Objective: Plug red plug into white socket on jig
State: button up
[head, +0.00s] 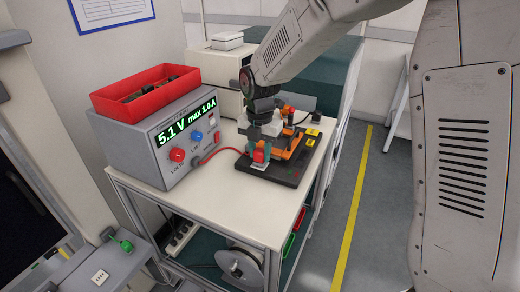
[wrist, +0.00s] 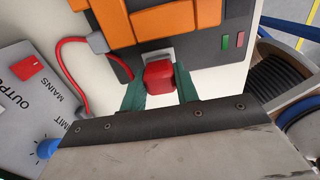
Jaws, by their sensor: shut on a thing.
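The red plug (wrist: 158,76) is a small block between the two green fingers of my gripper (wrist: 160,84) in the wrist view. My gripper is shut on it. The red plug also shows in the head view (head: 261,155), at the near edge of the dark jig plate (head: 272,174), with my gripper (head: 262,150) coming down from above. A pale grey piece (wrist: 158,56) shows just beyond the plug; I cannot tell whether it is the white socket or whether the plug is in it. Orange blocks (wrist: 177,17) stand on the jig.
A grey power supply (head: 160,150) reading 5.1 V stands left of the jig, with a red bin (head: 145,92) on top. A red cable (wrist: 65,68) loops close by my gripper. The white trolley top (head: 215,195) is clear in front. A cable reel (head: 240,265) sits below.

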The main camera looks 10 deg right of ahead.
jog(key=shift+f, duration=0.1)
jog(key=o, duration=1.1)
jog(key=shift+c, duration=0.2)
notch_tip(320, 180, up, 8)
jog(key=shift+f, duration=0.1)
